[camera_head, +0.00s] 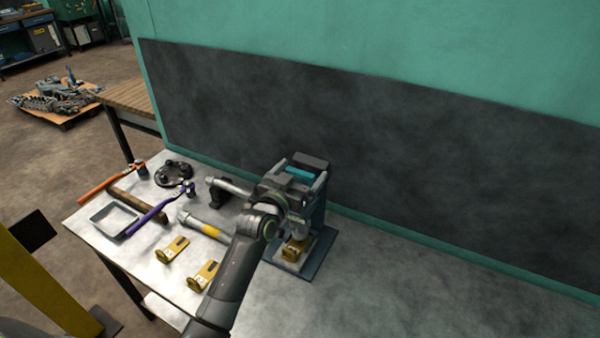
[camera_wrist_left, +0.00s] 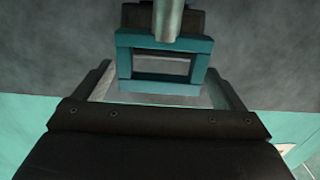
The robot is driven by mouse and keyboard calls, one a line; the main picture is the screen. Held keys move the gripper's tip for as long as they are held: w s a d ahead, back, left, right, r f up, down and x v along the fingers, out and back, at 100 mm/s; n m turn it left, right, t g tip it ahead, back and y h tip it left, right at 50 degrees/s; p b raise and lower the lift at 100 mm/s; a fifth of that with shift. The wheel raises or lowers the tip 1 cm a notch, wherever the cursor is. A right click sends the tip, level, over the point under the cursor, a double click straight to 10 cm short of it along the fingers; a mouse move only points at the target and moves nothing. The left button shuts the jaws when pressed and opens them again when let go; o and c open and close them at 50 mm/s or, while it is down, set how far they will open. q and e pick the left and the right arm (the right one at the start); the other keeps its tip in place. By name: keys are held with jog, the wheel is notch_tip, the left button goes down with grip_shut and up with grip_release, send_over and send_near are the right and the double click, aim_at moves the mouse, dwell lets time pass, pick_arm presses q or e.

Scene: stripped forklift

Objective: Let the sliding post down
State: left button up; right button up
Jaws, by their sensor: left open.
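A small press-like stand with a blue-grey column (camera_head: 318,212) stands on a base plate (camera_head: 322,256) at the right of the tools. Near its top is a teal part (camera_head: 299,173) under a dark block (camera_head: 312,159). In the left wrist view, a teal rectangular frame (camera_wrist_left: 123,62) with a pale round bar (camera_wrist_left: 168,18) in front of it lies ahead. My left gripper (camera_wrist_left: 164,88) is open, its fingers on either side of the frame's lower part; contact cannot be told. My left gripper (camera_head: 297,180) covers part of the stand in the head view. I cannot tell which part is the sliding post.
A yellow numbered block (camera_head: 294,251) sits on the stand's base. A dark wall panel (camera_head: 400,150) stands behind. The tabletop's right is clear.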

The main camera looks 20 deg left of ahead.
aim_at(310, 171)
pick_arm(q)
jog(key=c, duration=1.4)
notch_tip(310, 171, down, 3)
jog(key=b, duration=0.3)
jog(key=shift+f, duration=0.15)
jog(key=o, duration=1.4)
jog(key=shift+s, duration=0.1)
jog(key=s+a+b, duration=0.3)
jog(key=s, duration=1.4)
jog(key=shift+b, duration=0.4)
